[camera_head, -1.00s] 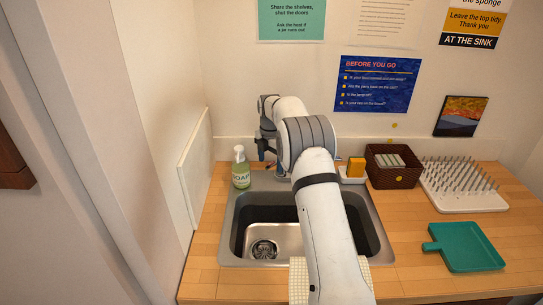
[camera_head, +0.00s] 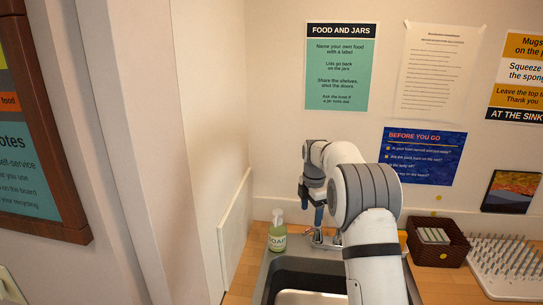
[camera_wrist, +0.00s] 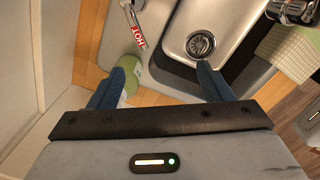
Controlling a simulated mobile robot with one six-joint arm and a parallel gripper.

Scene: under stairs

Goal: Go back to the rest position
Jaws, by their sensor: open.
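My gripper (camera_wrist: 163,88) is open and empty in the wrist view, its two blue fingers spread apart. It hangs above the back left of the sink, and the left finger overlaps the green soap bottle (camera_wrist: 133,72) in that view. In the head view my gripper (camera_head: 311,208) is at the end of my raised arm, in front of the back wall. The soap bottle (camera_head: 277,236) stands upright at the sink's back left corner.
The sink (camera_head: 272,275) lies below my arm; its drain (camera_wrist: 200,44) shows in the wrist view. A tap handle marked HOT (camera_wrist: 135,25) is near the fingers. A brown basket (camera_head: 437,243) and a white drying rack (camera_head: 508,266) stand at right. A wall (camera_head: 235,225) closes the left side.

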